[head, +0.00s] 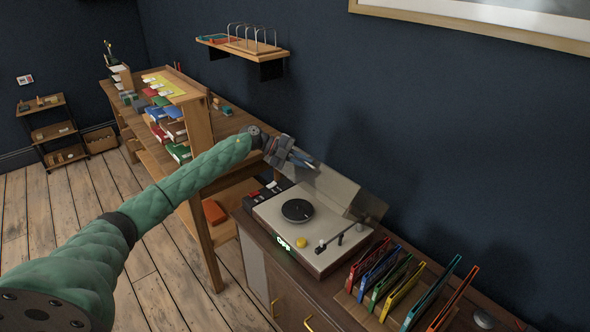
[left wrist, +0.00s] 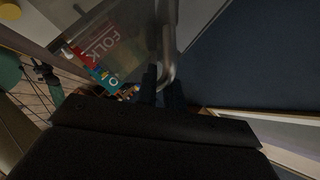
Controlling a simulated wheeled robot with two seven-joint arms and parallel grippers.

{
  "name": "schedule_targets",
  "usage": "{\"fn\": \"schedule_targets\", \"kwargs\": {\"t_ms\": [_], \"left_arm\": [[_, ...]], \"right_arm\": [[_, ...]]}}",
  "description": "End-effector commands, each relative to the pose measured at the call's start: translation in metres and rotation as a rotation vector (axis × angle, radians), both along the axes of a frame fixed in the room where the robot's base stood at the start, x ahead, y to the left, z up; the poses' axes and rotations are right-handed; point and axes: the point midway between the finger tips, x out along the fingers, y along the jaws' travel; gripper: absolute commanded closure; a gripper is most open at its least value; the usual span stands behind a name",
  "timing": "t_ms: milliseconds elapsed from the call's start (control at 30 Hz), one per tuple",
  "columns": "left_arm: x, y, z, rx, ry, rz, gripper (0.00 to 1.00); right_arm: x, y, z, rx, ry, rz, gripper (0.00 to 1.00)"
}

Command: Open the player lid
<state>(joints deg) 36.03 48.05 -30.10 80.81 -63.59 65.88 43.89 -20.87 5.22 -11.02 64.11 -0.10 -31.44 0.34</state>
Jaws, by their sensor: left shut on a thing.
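The record player (head: 315,226) stands on a dark cabinet, with a black round platter (head: 297,210) and a yellow knob on its pale top. Its see-through lid (head: 335,183) is raised and tilted above the rear of the deck. My left gripper (head: 306,160) is at the lid's upper left edge, shut on the lid. In the left wrist view, my dark fingers (left wrist: 164,84) meet a grey curved bar (left wrist: 168,45) at the lid's edge. The exact contact is dim. My right gripper is not in view.
Several colored record sleeves (head: 400,285) stand in a rack right of the player. A wooden shelf unit (head: 195,120) with books is at the left. A wall shelf (head: 243,46) hangs behind. The dark wall is close behind the lid.

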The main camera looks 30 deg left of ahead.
Motion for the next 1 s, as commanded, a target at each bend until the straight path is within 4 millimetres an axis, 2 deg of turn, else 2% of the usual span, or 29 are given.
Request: {"fn": "schedule_targets", "kwargs": {"t_ms": [33,200,500,700,1000], "left_arm": [[0.008,-0.003,0.009,0.008,0.014,0.000,1.00],[0.029,-0.011,0.021,0.037,0.085,0.001,1.00],[0.063,-0.026,0.034,0.065,0.157,0.000,1.00],[0.078,-0.032,0.040,0.065,0.157,0.000,1.00],[0.089,-0.037,0.044,0.064,0.156,0.001,1.00]], "right_arm": [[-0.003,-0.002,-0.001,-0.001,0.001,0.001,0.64],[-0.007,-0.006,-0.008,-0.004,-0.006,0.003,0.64],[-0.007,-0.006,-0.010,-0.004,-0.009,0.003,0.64],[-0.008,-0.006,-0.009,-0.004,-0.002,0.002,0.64],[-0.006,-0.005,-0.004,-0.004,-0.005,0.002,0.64]]}}
